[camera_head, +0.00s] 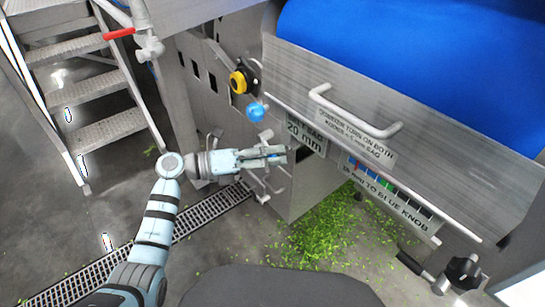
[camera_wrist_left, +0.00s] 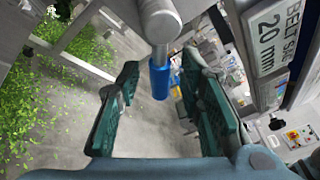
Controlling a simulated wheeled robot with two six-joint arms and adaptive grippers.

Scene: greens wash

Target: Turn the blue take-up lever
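The blue take-up lever shows in the left wrist view as a blue grip (camera_wrist_left: 160,79) on the end of a thick metal rod. My left gripper (camera_wrist_left: 160,72) is open, with one teal finger on each side of the blue grip. Gaps show between grip and fingers; how deep the grip sits between them is hard to tell. In the head view, my left gripper (camera_head: 279,153) reaches right to the machine's front, below a round blue knob (camera_head: 255,112). There the lever's grip is mostly hidden by the fingers. My right gripper is not in view.
A "20 mm" belt sag sign (camera_head: 304,133) is just right of my left gripper. A yellow-and-black button (camera_head: 238,82) sits above the blue knob. A bar handle (camera_head: 350,112) juts from the machine. Green scraps (camera_head: 335,235) litter the floor. Metal steps (camera_head: 85,95) stand at left.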

